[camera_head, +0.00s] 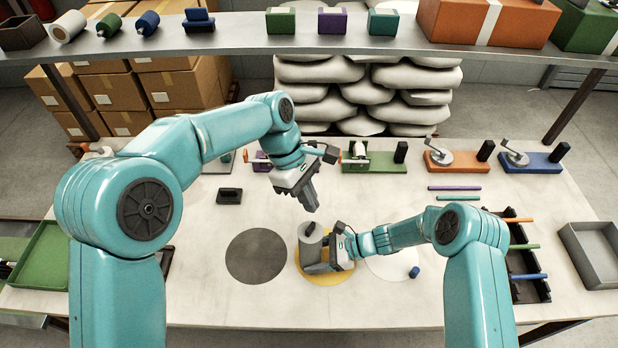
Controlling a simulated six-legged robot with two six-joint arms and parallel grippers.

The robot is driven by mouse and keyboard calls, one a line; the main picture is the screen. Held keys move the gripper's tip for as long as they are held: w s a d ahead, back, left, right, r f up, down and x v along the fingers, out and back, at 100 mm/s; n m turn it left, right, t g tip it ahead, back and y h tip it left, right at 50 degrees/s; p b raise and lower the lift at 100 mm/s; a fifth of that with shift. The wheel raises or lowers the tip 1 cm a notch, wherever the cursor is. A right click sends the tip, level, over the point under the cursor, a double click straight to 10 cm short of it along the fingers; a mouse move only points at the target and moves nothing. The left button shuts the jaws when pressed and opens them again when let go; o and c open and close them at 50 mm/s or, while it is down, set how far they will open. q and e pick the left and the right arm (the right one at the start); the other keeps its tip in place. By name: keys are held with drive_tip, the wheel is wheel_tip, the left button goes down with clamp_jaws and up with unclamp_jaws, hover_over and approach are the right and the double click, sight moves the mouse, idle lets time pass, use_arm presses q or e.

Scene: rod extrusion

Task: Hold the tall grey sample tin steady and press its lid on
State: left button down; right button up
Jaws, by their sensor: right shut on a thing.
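The tall grey sample tin (311,249) stands upright on the yellow disc (325,280). Its top shows a grey round face with a small dark knob, which looks like the lid (308,231); I cannot tell how fully it is seated. My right gripper (318,262) comes from the right and is shut on the tin's body, hiding its lower right side. My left gripper (311,207) hangs above and slightly behind the tin, fingers pointing down and close together, apart from the lid. Nothing shows between its fingers.
A dark grey disc (256,256) lies left of the tin. Clamp-like fixtures (455,160) line the back. A black rack (528,270) and grey tray (594,254) stand right, a green tray (42,255) left.

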drive_tip(key=o, duration=0.9)
